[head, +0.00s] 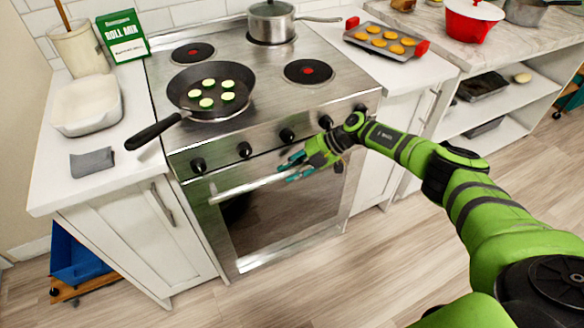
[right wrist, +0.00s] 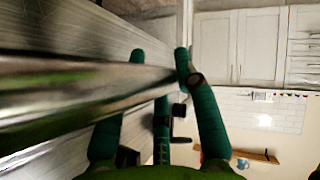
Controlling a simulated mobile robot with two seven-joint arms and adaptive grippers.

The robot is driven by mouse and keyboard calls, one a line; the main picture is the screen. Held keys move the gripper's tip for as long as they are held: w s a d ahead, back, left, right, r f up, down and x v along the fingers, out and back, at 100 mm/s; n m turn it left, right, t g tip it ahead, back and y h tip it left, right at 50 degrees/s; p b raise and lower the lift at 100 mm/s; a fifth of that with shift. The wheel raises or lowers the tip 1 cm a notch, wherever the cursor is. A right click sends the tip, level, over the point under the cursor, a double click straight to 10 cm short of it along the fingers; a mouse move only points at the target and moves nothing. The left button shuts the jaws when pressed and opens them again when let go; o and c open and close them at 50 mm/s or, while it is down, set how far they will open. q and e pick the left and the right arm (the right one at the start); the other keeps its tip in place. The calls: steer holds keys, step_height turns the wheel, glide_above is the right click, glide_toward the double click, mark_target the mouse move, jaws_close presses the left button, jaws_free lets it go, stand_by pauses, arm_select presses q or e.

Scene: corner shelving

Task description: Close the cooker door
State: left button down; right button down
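The cooker (head: 262,140) stands in the middle of the head view. Its steel door (head: 240,262) has a dark window and a bar handle (head: 238,188); the door looks almost upright, and I cannot tell whether a gap remains at its top. My right gripper (head: 289,171), with teal fingers, is at the right part of the handle. In the right wrist view the metal bar (right wrist: 70,85) crosses close to the camera, over some of the spread fingers. The fingertips (right wrist: 160,55) are apart, and no firm hold shows. My left gripper is not in view.
A frying pan (head: 190,80) with green slices sits on the hob, its handle (head: 153,132) overhanging the front left. A saucepan (head: 270,20) stands behind. Cabinets (head: 130,235) flank the cooker. The wooden floor (head: 330,285) in front is clear.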

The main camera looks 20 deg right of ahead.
steer(key=c, duration=0.9)
jaws_free()
steer(key=shift+w+r, duration=0.3)
steer(key=shift+w, duration=0.1)
steer(key=shift+w+a+f, duration=0.1)
steer(key=shift+w+f, duration=0.05)
steer(key=v, duration=1.2)
steer(key=shift+s, duration=0.2)
